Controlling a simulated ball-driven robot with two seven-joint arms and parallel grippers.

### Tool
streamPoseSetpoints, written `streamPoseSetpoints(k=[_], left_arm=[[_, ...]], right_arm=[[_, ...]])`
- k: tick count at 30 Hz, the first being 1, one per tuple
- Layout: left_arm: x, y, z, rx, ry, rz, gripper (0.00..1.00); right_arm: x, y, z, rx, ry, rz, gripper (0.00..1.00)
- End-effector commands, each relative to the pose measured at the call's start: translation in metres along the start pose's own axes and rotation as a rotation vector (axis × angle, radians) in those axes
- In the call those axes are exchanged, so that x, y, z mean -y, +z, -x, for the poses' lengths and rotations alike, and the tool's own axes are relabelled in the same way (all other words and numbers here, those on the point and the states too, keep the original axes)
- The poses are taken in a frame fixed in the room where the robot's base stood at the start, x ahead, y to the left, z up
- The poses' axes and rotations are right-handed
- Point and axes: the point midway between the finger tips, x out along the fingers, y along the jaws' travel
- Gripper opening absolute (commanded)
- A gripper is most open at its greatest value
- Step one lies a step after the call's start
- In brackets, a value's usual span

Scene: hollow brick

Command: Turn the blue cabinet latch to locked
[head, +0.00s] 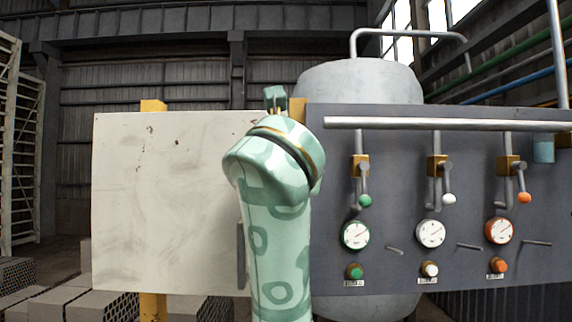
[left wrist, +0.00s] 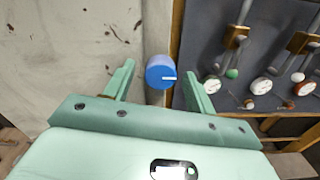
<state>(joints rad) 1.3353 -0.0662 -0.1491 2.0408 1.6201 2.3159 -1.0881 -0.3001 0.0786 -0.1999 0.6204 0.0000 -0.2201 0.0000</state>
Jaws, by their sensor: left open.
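The blue latch (left wrist: 160,71) shows in the left wrist view as a round blue knob with a short white line on its face, pointing right in the picture. It sits at the edge between the pale cabinet panel (head: 165,200) and the grey gauge panel. My left gripper (left wrist: 157,78) is open, with one finger on each side of the knob and visible gaps; I cannot tell how far the knob lies beyond the fingertips. In the head view my left gripper (head: 276,100) is mostly hidden behind its own arm, which also hides the knob. My right gripper is not in view.
The grey panel (head: 400,200) at right carries valve levers with green, white and orange knobs, gauges (head: 431,233) and buttons. A horizontal pipe (head: 450,124) runs along its top. A grey tank (head: 360,82) stands behind. Hollow bricks (head: 60,303) are stacked at lower left.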

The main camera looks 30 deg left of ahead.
Motion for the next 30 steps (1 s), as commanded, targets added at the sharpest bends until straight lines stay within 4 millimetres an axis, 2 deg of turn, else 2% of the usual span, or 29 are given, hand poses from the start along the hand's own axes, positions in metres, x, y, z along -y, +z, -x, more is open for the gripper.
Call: streamPoseSetpoints(k=[8,13,23,30], left_arm=[[0.0001,-0.0006,-0.0021,0.0,0.0,-0.001,0.56],[0.0002,-0.0005,-0.0019,0.0,0.0,-0.001,0.11],[0.0005,-0.0001,-0.0016,0.0,-0.002,-0.027,0.11],[0.0006,0.0004,-0.0016,0.0,-0.003,-0.144,0.11]], right_arm=[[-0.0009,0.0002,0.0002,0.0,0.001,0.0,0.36],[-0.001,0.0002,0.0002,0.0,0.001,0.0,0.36],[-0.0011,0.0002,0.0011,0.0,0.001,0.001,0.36],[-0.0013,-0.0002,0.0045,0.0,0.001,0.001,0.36]])
